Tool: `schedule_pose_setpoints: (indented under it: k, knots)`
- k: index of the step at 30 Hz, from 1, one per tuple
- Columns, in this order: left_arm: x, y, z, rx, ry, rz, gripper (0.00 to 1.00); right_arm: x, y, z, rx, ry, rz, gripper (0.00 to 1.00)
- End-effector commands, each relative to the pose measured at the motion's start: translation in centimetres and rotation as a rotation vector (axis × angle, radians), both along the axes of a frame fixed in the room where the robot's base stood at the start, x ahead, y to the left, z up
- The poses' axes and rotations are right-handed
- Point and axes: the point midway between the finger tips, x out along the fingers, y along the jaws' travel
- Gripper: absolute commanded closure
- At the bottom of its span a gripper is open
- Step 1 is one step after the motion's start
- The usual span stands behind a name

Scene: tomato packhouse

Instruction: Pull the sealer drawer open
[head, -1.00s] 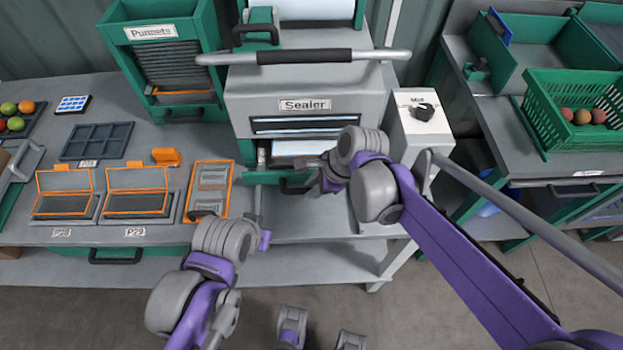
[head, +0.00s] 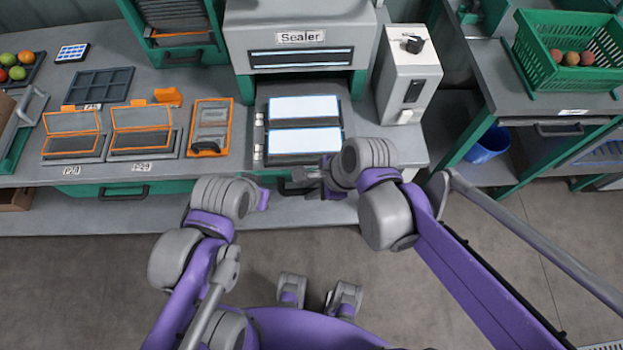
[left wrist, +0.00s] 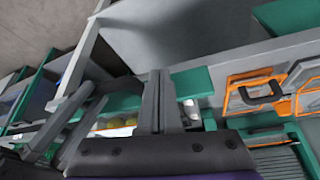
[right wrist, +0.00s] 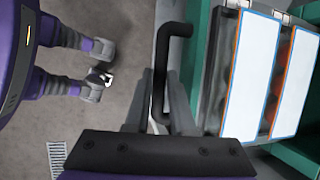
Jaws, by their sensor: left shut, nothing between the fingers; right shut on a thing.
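The sealer (head: 300,38) stands at the back centre of the bench. Its drawer (head: 257,133) is out toward me, with two white, blue-edged panels (head: 305,108) lying in it. In the right wrist view, reddish shapes show beside the panels (right wrist: 250,75). My right gripper (head: 312,181) is shut on the black drawer handle (head: 290,187) at the drawer's front. The handle also shows between the fingers in the right wrist view (right wrist: 160,65). My left gripper (left wrist: 158,85) is shut and empty, left of the handle and in front of the bench.
A grey control box (head: 408,80) with a black knob stands right of the sealer. Orange-framed trays (head: 75,135) and a dark divided tray (head: 100,86) lie left on the bench. A green crate (head: 530,75) sits on the right bench. Floor in front is clear.

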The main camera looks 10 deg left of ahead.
Motion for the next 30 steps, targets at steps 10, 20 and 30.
schedule_pose_setpoints:
  k: [10, 20, 30]
  knots:
    - [0.0, 0.0, 0.0, 0.0, 0.0, 0.0, 1.0, -0.1, 0.0, 0.0, 0.001, 0.0, 0.0, 1.0]
    - [0.0, 0.0, 0.0, 0.0, 0.0, 0.0, 1.0, -0.1, 0.0, 0.0, 0.0, 0.0, 0.0, 0.48]
    - [0.1, 0.0, 0.4, 0.0, -0.002, 0.0, 1.0, -0.2, -0.7, 1.6, 0.0, 0.0, -0.002, 0.48]
